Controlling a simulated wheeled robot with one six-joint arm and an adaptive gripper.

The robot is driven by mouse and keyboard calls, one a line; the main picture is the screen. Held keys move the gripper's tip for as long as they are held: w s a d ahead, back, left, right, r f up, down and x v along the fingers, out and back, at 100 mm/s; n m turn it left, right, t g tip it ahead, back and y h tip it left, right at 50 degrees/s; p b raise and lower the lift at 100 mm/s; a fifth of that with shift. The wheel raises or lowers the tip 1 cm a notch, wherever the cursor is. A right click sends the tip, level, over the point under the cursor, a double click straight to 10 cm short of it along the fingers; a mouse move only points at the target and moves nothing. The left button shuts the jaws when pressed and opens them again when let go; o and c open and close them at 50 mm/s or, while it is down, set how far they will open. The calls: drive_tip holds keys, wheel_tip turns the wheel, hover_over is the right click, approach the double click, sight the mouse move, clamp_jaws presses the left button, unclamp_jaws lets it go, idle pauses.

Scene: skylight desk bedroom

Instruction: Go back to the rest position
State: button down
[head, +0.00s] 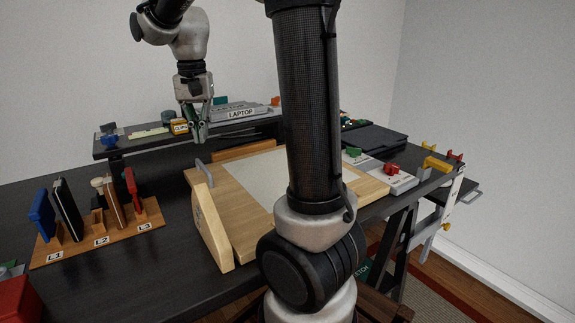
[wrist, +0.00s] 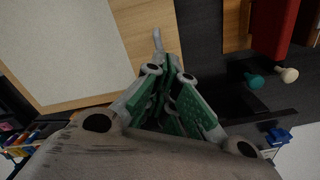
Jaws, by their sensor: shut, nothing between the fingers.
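My gripper (head: 201,132) is raised above the back left of the black desk (head: 160,170), in front of the raised shelf (head: 130,142). Its green-padded fingers are shut with nothing between them. In the wrist view my gripper (wrist: 168,75) points down past the edge of the wooden drawing board (wrist: 110,98). My arm rises across the middle of the head view and hides part of the board and desk behind it.
A wooden rack (head: 105,237) marked L1, L2 and L3 holds upright items at left. The board (head: 225,215) with pale paper fills the desk's middle. A grey box labelled LAPTOP (head: 240,112) lies on the shelf. A red object (head: 18,300) sits front left.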

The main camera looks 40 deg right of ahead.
idle(0.4)
drive_tip(key=s+d+n+t, duration=0.1)
drive_tip(key=s+n+t, duration=0.3)
drive_tip(key=s, duration=1.6)
drive_tip(key=n, duration=0.4)
drive_tip(key=shift+s+d+f, duration=0.2)
drive_tip(key=shift+s+f, duration=0.15)
drive_tip(key=shift+f, duration=0.05)
